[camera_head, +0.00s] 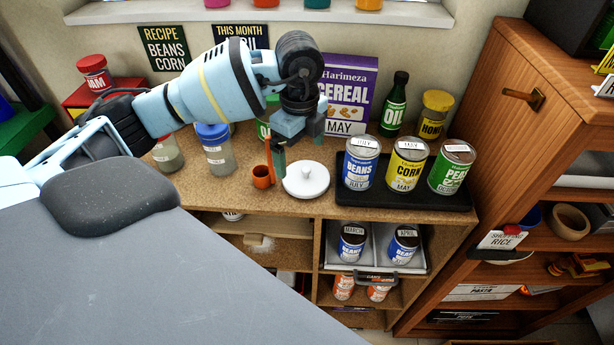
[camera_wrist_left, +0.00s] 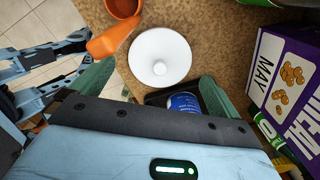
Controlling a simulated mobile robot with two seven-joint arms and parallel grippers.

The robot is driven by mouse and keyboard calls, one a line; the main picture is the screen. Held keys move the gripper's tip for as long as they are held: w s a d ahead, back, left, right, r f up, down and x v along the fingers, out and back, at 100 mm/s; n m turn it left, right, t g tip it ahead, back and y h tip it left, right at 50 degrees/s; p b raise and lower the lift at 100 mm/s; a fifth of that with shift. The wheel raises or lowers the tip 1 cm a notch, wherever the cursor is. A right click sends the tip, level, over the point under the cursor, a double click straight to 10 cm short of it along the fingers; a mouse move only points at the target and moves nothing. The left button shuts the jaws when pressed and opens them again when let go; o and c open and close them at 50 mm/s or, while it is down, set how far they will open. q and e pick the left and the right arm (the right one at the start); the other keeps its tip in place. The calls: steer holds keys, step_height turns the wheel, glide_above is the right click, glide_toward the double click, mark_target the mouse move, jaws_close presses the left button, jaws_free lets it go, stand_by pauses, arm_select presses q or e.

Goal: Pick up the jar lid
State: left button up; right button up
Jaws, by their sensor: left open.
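The jar lid (camera_head: 306,180) is a round white disc with a small knob. It lies flat, knob up, on the cork-coloured counter, and shows in the left wrist view (camera_wrist_left: 150,45) beyond the fingers. My left gripper (camera_head: 298,150) hangs over the counter just behind and above the lid. In the left wrist view its green fingers (camera_wrist_left: 155,88) are spread wide with nothing between them. The gripper is apart from the lid. My right gripper shows in neither view.
An orange scoop (camera_head: 262,177) stands close left of the lid, its handle near a finger. A black tray (camera_head: 400,198) with beans, corn and peas cans is at right. A cereal box (camera_head: 345,92) stands behind. A blue-lidded jar (camera_head: 216,150) is at left.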

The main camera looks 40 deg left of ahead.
mark_target(303, 169)
arm_select(q)
steer(key=shift+w+d+f, duration=0.1)
steer(key=shift+w+f, duration=0.05)
steer(key=shift+f, duration=2.95)
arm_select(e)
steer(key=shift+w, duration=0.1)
arm_select(q)
steer(key=c, duration=0.6)
steer(key=shift+r, duration=0.2)
step_height(303, 169, up, 18)
steer(key=shift+f+p, duration=0.1)
steer(key=shift+p, duration=0.65)
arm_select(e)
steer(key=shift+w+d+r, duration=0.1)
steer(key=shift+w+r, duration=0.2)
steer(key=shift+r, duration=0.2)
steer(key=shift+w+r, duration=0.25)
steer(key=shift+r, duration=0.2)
